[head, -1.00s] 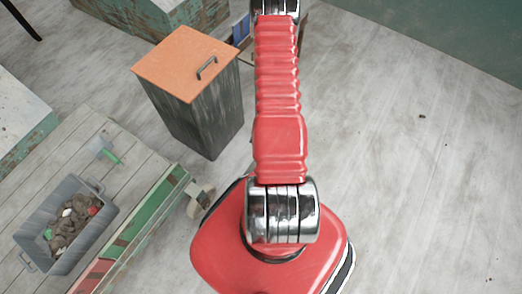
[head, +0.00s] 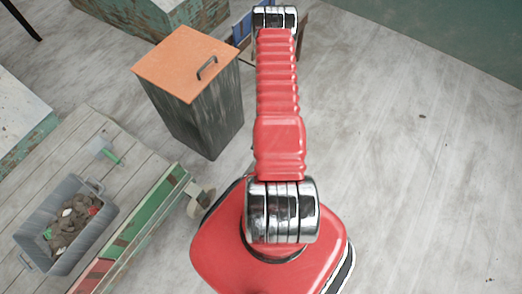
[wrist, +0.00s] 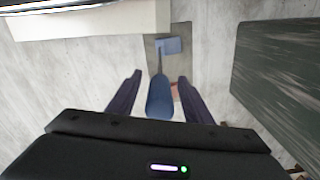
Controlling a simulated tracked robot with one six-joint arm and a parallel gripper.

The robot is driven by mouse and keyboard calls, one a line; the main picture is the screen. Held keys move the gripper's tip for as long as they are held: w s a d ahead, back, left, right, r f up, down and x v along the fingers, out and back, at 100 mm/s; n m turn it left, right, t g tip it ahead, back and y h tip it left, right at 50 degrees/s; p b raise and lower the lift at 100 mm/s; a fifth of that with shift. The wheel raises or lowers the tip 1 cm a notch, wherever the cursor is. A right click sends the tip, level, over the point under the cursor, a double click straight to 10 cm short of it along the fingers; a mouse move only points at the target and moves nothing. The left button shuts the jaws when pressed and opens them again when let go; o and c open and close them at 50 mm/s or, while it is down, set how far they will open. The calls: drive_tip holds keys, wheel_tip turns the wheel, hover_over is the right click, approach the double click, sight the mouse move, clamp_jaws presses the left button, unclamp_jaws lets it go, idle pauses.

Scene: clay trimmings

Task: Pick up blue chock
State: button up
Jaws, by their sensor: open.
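In the wrist view, my gripper (wrist: 160,80) is open, with one dark finger on each side of a blue rounded piece (wrist: 160,100). A thin stem runs from this piece to a flat blue piece (wrist: 172,45) beyond the fingertips. I cannot tell for sure which part is the chock, or whether a finger touches it. In the head view, my gripper is hidden behind my red arm, and a blue patch (head: 241,27) shows beside the arm's far end.
A dark bin with an orange lid (head: 187,63) stands left of my arm. A grey tub (head: 25,237) of clay scraps and a green-handled tool (head: 108,152) are on a plank surface at lower left. The floor at right is mostly clear. A pale ledge (wrist: 90,22) crosses the wrist view's top left.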

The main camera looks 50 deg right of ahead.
drive_tip(key=shift+f, duration=1.15)
drive_tip(key=c, duration=1.1)
